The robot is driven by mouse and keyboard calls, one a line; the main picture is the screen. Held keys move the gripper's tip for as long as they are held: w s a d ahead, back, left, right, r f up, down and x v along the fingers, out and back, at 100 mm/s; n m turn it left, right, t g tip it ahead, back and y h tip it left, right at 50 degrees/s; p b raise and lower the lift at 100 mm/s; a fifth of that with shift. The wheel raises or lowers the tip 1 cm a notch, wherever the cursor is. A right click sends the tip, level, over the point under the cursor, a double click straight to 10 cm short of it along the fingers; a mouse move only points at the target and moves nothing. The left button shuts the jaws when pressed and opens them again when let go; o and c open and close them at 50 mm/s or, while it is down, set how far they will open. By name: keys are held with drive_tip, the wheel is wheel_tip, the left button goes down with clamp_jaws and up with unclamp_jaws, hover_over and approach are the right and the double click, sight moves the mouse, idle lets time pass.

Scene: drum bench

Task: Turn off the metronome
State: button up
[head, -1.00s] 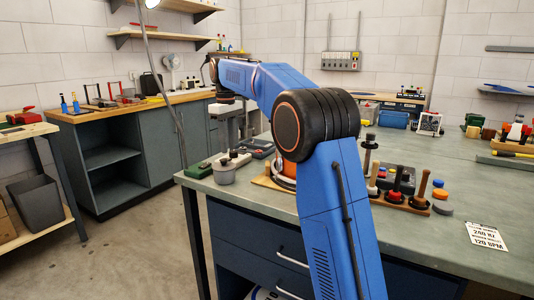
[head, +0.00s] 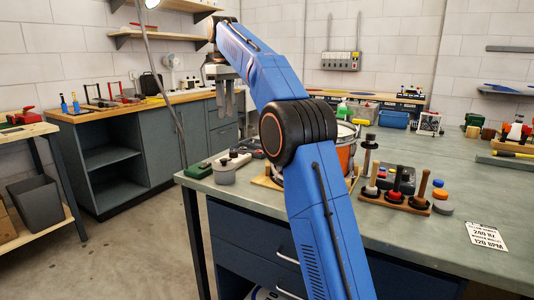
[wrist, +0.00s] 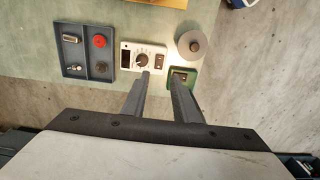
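A white box with a round dial, a dark window and a small dark switch panel (wrist: 143,57) lies on the bench in the wrist view; it looks like the metronome, though I cannot read any label. In the head view it is small among the items at the bench's left corner (head: 238,160). My gripper (wrist: 160,78) is open and empty, its two fingers pointing down toward the bench. In the head view my gripper (head: 228,112) hangs well above the bench corner. In the wrist view the left fingertip overlaps the white box's lower edge, without visible contact.
A green box with a dark switch (wrist: 182,79) and a grey round object (wrist: 192,45) sit right of the white box. A blue-grey tray (wrist: 72,40) with a red knob lies left. An orange drum (head: 345,155) and a wooden mallet rack (head: 395,201) stand further right.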

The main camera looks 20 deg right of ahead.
drive_tip(key=s+d+f+m+t, duration=0.1)
drive_tip(key=s+f+m, duration=0.1)
drive_tip(key=s, duration=1.2)
drive_tip(key=s+d+f+m+t, duration=0.1)
drive_tip(key=s+f, duration=0.4)
drive_tip(key=s, duration=0.9)
drive_tip(key=shift+d+f+m+t, duration=0.2)
drive_tip(key=shift+d+m+t, duration=0.2)
drive_tip(key=shift+d+m, duration=0.2)
drive_tip(key=s+d+f+m+t, duration=0.1)
drive_tip(key=s+f+m+t, duration=0.1)
drive_tip(key=s+f, duration=2)
drive_tip(key=shift+f+m, duration=0.5)
drive_tip(key=shift+f, duration=0.35)
